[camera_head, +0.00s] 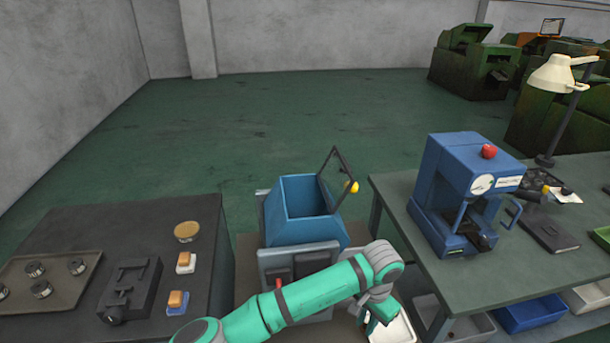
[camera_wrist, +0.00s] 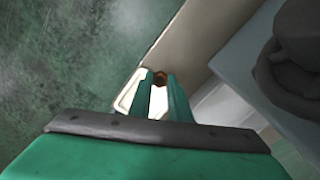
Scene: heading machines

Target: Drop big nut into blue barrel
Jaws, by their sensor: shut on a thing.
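My gripper (camera_head: 380,314) points down over a white tray (camera_head: 403,328) at the front, right of the blue machine. In the wrist view its two teal fingers (camera_wrist: 160,84) are shut on a small brown nut (camera_wrist: 158,78), held between the fingertips. The nut is hidden in the head view. The blue open-topped container (camera_head: 290,226), the nearest thing to a blue barrel, stands behind my arm, left of and beyond the gripper. Its opening faces up.
A dark frame with a yellow knob (camera_head: 351,187) rises at the container's right rim. A blue press (camera_head: 460,180) stands on the right table (camera_head: 400,190). A dark bench (camera_head: 75,222) with blocks and a vise is at left. Open floor lies behind.

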